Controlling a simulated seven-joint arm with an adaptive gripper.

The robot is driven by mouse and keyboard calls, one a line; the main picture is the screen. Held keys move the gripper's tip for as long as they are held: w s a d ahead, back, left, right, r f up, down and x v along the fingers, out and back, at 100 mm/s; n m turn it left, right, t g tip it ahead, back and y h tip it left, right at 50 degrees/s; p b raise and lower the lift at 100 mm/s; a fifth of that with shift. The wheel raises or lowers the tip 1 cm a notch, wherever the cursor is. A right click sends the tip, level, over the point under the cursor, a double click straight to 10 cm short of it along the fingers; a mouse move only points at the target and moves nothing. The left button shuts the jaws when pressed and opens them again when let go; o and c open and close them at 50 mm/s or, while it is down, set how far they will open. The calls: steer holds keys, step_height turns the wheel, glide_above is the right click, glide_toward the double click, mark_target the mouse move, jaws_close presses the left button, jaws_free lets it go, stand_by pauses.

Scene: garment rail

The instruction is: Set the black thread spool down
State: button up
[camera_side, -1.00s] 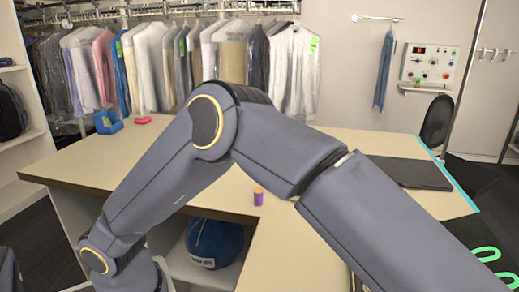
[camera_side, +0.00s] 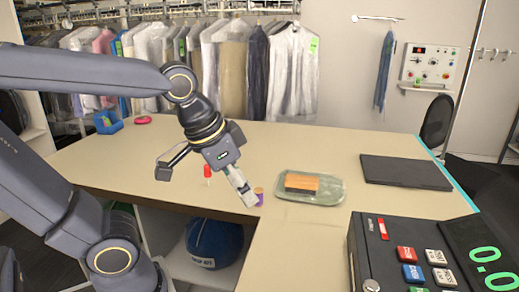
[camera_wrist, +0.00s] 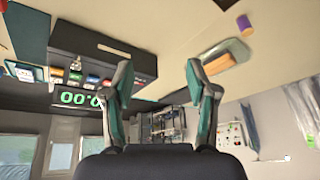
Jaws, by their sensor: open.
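I cannot make out a black thread spool for certain in either view. My gripper (camera_side: 205,186) is open above the counter's front edge in the side view, tilted, with nothing visibly held. Its two spread fingers also show in the wrist view (camera_wrist: 158,80). A purple spool with an orange-brown top (camera_side: 259,196) stands on the counter by the right finger, partly covered by it; it also shows in the wrist view (camera_wrist: 244,24). A small red-topped item (camera_side: 208,171) shows between the fingers. A dark shape (camera_wrist: 226,4) is cut off at the wrist view's top edge.
A greenish tray (camera_side: 330,196) with an orange block (camera_side: 301,183) lies right of the gripper. A dark flat panel (camera_side: 405,172) and a register with coloured keys (camera_side: 370,245) are farther right. The counter (camera_side: 290,145) is clear behind the tray. Bagged garments hang behind.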

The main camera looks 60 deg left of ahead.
steer(key=shift+o, duration=0.4)
steer(key=shift+n+t, duration=0.3)
steer(key=shift+n, duration=0.3)
steer(key=s+a, duration=0.1)
steer(key=s+a+f, duration=0.1)
steer(key=shift+s+a+f, duration=0.2)
steer(key=shift+s+a, duration=0.15)
steer(key=shift+s, duration=0.05)
